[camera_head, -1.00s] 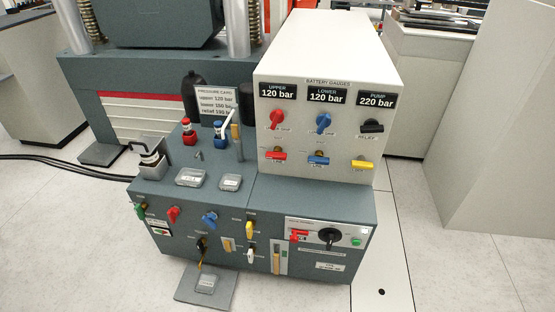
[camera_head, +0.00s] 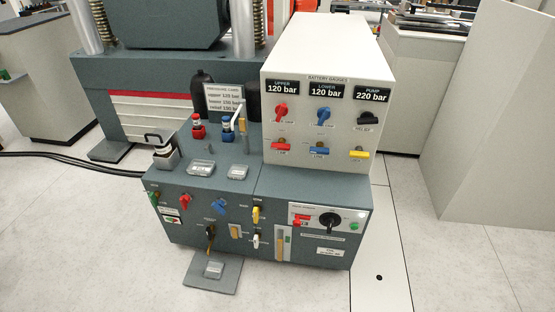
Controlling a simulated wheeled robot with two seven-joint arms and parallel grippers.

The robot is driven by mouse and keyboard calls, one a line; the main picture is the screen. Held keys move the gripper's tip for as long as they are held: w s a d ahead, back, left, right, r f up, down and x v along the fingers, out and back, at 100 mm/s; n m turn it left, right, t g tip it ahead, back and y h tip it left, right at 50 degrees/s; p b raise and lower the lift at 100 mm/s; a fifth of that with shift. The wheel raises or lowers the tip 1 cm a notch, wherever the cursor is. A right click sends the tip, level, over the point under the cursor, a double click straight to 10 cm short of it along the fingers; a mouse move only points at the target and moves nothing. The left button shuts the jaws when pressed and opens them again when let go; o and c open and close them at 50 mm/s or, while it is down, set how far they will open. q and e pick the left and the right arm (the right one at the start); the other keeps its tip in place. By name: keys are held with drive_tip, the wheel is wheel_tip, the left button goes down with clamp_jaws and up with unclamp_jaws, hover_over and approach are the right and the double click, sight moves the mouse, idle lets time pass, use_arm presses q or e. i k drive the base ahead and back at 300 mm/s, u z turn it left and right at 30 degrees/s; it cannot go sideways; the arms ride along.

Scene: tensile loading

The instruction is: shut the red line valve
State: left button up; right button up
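The red line valve (camera_head: 281,147) is a red bar handle in the lower row of the white gauge cabinet's front, at the left. Its handle lies about level, above a small label reading LINE. A red knob (camera_head: 281,111) sits above it, under the UPPER display (camera_head: 280,88), which reads 120 bar. A blue line valve (camera_head: 319,150) and a yellow handle (camera_head: 359,153) are in the same row to the right. Neither of my grippers shows in the head view, and nothing covers the red line valve.
The cabinet (camera_head: 320,50) stands on a dark grey console (camera_head: 200,260) whose front carries several small coloured handles and a black rotary switch (camera_head: 329,219). A flat plate (camera_head: 212,277) lies on the floor in front. Floor on the right is clear.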

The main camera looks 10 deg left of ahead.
sight(280, 145)
drive_tip(key=u, duration=0.85)
drive_tip(key=i, duration=1.1)
drive_tip(key=u, duration=0.2)
